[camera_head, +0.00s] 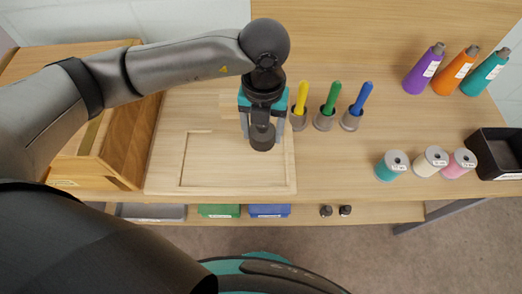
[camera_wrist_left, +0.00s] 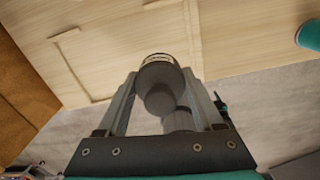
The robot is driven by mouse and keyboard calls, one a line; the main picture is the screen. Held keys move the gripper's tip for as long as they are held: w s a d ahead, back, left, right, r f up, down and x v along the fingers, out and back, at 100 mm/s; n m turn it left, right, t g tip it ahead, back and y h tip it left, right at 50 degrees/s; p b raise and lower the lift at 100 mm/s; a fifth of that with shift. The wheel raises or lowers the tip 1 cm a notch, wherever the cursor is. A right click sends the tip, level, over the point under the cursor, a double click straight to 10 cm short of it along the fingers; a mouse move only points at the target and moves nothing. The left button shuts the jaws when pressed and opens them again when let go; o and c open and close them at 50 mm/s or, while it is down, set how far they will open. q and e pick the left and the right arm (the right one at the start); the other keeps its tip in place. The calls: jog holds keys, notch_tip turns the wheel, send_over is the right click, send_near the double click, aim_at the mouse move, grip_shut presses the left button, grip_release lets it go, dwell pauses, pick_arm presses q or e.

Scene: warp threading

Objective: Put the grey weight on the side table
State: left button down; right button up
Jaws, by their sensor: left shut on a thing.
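My left gripper (camera_head: 263,122) points down over the wooden board and is shut on the grey weight (camera_head: 262,139). The weight is a dark grey cylinder with a knob-like upper part. In the left wrist view the weight (camera_wrist_left: 160,78) sits between the two fingers (camera_wrist_left: 163,105), with a pale label band near its far end. It appears held above the board; I cannot tell the exact gap. I cannot pick out a side table with certainty. My right gripper is not in view.
A wooden board (camera_head: 167,165) with a rectangular groove lies below. Spools (camera_head: 396,160), cones (camera_head: 424,68) and a black tray (camera_head: 487,152) are farther right. A wooden box (camera_head: 130,130) stands left.

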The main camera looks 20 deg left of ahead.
aim_at(262, 159)
pick_arm(q)
notch_tip(262, 159, down, 9)
jog(key=shift+r+b, duration=0.2)
jog(key=shift+b, duration=0.5)
jog(key=shift+f, duration=0.1)
jog(key=shift+c, duration=0.2)
grip_release()
notch_tip(262, 159, up, 12)
jog(key=shift+r+p, duration=0.1)
jog(key=shift+p, duration=0.95)
